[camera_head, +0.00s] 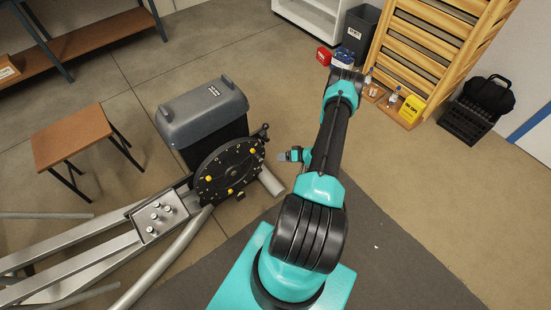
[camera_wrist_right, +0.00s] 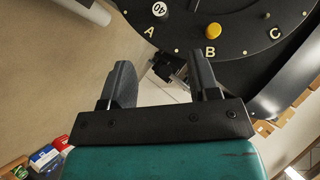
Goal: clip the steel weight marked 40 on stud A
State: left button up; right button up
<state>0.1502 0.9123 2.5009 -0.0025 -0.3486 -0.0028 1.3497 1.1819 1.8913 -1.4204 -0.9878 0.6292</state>
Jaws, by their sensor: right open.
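The steel weight marked 40 (camera_wrist_right: 160,9) shows at the top of the right wrist view, on the black disc (camera_wrist_right: 240,40) at the letter A. It covers the place of stud A; how fully it is seated I cannot tell. A yellow knob (camera_wrist_right: 213,31) sits at B, and a small dark stud (camera_wrist_right: 267,14) shows at C. My right gripper (camera_wrist_right: 163,75) is open and empty, its fingers below the weight in the picture and apart from it. In the head view my right gripper (camera_head: 288,155) is right of the disc (camera_head: 231,167). My left gripper is out of view.
A metal plate (camera_head: 146,227) on the rails holds several steel cylinders. A brown stool (camera_head: 70,137) stands at left. A wooden rack (camera_head: 425,45) and bottles stand at the back right.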

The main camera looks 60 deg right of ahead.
jog(key=v, duration=0.4)
jog(key=shift+s, duration=0.1)
dwell(0.3)
jog(key=w+a+r+n+g+y, duration=0.1)
jog(key=w+a+r+g, duration=0.15)
jog(key=w+a, duration=0.6)
jog(key=w+a+r+n+g, duration=0.2)
jog(key=w+a+r, duration=0.1)
jog(key=w+a, duration=0.6)
jog(key=s+a+r+n+g, duration=0.1)
jog(key=s+a+r+g, duration=0.1)
jog(key=a, duration=0.6)
jog(key=s+a+r+n+g, duration=0.1)
jog(key=s+a+r+g, duration=0.1)
jog(key=a+r, duration=0.3)
jog(key=s+a+r+n+g, duration=0.1)
jog(key=s+a+r+g, duration=0.1)
jog(key=a, duration=0.9)
jog(key=shift+s+a+r, duration=0.2)
jog(key=shift+s+r, duration=0.4)
jog(key=shift+r, duration=0.1)
